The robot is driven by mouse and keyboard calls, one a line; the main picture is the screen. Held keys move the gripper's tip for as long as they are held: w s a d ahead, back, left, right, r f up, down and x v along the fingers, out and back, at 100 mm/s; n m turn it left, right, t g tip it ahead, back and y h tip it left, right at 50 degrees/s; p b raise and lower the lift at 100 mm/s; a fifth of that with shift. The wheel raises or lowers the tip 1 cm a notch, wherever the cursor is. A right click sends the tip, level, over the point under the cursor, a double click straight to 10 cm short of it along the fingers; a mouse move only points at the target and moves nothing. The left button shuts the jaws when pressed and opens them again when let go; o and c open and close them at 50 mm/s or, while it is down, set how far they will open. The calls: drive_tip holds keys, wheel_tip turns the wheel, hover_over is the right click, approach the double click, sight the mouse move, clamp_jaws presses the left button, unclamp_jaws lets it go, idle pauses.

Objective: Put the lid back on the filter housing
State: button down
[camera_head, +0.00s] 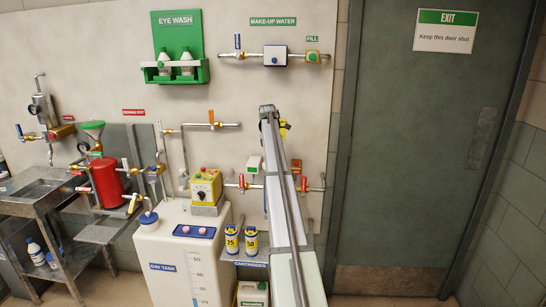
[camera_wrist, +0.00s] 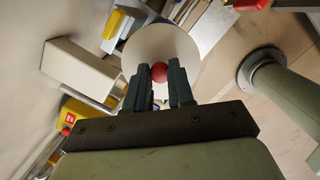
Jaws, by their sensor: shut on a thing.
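In the wrist view my gripper (camera_wrist: 160,76) is shut on a red ball-shaped knob (camera_wrist: 160,71). The knob sits on a round, pale lid (camera_wrist: 161,42), which spreads out beyond the fingertips and hides what lies behind it. In the head view my arm runs up the middle of the picture, and I cannot make out the gripper or the lid there. I cannot pick out the filter housing for certain in either view; part of the pipework behind my arm is hidden.
In the head view a white day tank (camera_head: 178,250) stands left of my arm, with a yellow control box (camera_head: 206,188) on it. Two cartridges (camera_head: 241,241) stand close beside my arm. Red-handled valves (camera_head: 304,184) flank it. A closed door (camera_head: 415,150) is at the right.

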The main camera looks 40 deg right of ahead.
drive_tip(key=shift+f, duration=2.85)
drive_tip(key=shift+f, duration=0.2)
idle(0.4)
drive_tip(key=shift+c, duration=2.1)
unclamp_jaws()
drive_tip(key=shift+r, duration=0.15)
drive_tip(key=shift+r, duration=3.4)
drive_tip(key=shift+c, duration=0.4)
clamp_jaws()
